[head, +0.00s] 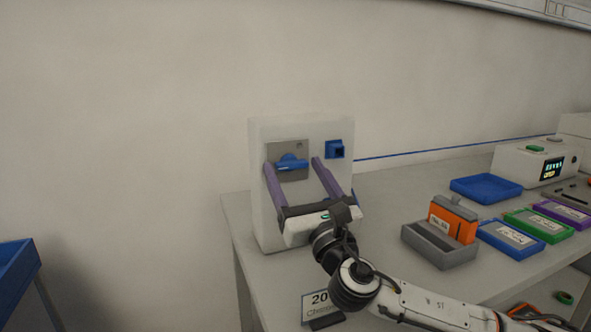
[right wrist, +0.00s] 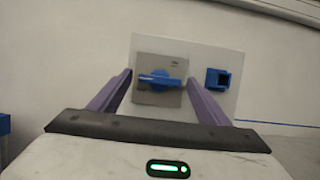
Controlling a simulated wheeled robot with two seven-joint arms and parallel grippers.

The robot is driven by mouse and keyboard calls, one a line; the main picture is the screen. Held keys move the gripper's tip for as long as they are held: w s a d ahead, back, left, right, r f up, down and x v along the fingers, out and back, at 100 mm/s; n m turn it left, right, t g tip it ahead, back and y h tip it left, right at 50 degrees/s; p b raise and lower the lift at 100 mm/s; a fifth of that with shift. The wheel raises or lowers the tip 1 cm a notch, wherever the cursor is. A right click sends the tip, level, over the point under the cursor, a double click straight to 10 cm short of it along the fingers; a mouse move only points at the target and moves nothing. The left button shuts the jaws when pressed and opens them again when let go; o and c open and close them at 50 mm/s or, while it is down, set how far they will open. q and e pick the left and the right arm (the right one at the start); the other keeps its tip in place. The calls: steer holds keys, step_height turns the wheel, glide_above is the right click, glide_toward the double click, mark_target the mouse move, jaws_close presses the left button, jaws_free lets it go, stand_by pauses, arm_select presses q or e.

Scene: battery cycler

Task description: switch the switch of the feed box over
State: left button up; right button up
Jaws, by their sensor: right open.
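The feed box (head: 262,215) is a white upright box at the left end of the table. Its front carries a grey plate (head: 303,150) with a blue rotary switch (head: 291,161); the handle lies about horizontal. In the right wrist view the switch (right wrist: 160,80) shows between my purple fingers. My right gripper (head: 292,165) is open in front of the box, its fingers to either side of the switch. I cannot tell whether they touch the plate. In the right wrist view the gripper (right wrist: 158,82) is empty. My left gripper is not in view.
A blue socket (head: 335,149) sits right of the switch, with a blue cable (head: 450,149) along the wall. A grey holder (head: 437,247) with an orange block (head: 452,220), a blue tray (head: 486,189) and several coloured cases stand to the right. A blue bin (head: 15,270) is at far left.

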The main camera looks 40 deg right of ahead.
steer(key=shift+w, duration=0.2)
steer(key=c, duration=1.1)
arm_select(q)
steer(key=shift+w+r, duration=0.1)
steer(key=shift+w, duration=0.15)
arm_select(e)
steer(key=shift+o, duration=0.2)
